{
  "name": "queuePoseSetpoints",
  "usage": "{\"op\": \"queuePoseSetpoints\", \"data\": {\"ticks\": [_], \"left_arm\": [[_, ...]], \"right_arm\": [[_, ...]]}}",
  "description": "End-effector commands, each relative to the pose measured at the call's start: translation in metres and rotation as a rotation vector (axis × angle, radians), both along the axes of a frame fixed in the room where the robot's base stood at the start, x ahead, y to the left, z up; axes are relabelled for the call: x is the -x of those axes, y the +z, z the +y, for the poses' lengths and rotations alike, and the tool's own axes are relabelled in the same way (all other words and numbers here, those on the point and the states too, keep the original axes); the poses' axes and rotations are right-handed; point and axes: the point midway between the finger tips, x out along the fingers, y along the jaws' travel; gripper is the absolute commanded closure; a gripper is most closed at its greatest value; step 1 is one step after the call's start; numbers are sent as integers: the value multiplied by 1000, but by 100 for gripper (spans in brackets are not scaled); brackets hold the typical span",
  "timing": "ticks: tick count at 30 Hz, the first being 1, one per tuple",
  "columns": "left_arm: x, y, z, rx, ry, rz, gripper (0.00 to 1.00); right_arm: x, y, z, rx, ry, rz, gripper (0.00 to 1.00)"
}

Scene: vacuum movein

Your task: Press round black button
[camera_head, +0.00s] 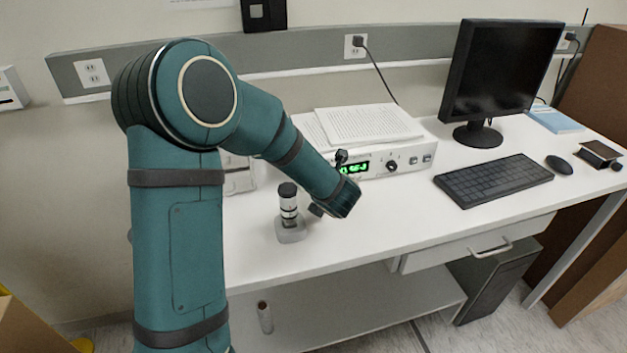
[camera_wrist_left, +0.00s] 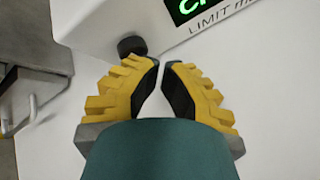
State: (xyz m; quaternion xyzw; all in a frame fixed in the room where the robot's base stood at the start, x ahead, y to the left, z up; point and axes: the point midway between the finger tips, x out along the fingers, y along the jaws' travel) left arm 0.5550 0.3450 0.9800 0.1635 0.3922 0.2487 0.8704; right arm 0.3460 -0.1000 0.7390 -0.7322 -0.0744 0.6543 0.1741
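The round black button (camera_wrist_left: 131,46) shows in the left wrist view on the white face of a device, left of its green display (camera_wrist_left: 188,6) and LIMIT print. My left gripper (camera_wrist_left: 162,63) has yellow fingers drawn together, with only a narrow gap between the tips and nothing held. Its tips appear just below and right of the button; whether they touch the device cannot be told. My right gripper is out of view.
Papers (camera_head: 370,126) lie on top of the device. A monitor (camera_head: 499,70), keyboard (camera_head: 493,183) and mouse (camera_head: 558,165) are at the right. The bench front is clear.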

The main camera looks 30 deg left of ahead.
Motion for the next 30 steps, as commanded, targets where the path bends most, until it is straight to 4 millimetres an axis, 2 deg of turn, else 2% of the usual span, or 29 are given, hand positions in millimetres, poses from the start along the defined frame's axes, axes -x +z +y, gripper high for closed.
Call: {"op": "queuePoseSetpoints", "data": {"ticks": [17,30], "left_arm": [[8,0,-9,0,0,0,100],[32,-1,-38,1,-2,0,100]], "right_arm": [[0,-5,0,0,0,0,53],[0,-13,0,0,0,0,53]]}}
